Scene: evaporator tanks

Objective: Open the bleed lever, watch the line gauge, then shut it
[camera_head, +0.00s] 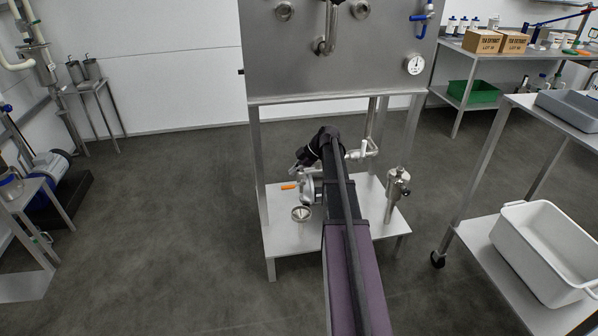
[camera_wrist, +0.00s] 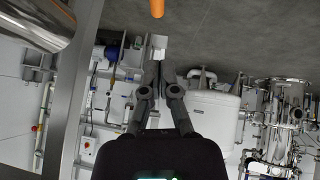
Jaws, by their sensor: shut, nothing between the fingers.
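An orange lever (camera_head: 288,187) sticks out to the left of metal fittings above the lower shelf of the steel tank stand. An orange end (camera_wrist: 157,8) shows at the top edge of the wrist view, beyond my fingertips and apart from them. My gripper (camera_head: 297,164) is just above the orange lever in the head view. In the wrist view my gripper (camera_wrist: 160,68) has its fingers together and empty. A round white dial gauge (camera_head: 414,65) is on the tank front at right; its reading is too small to tell. A blue-handled valve (camera_head: 421,18) is above it. I cannot tell which lever is the bleed lever.
A metal funnel-like cup (camera_head: 301,214) and a steel canister (camera_head: 397,186) are on the lower shelf (camera_head: 290,240). My arm hides part of the fittings. A cart with a white tub (camera_head: 545,245) stands at right.

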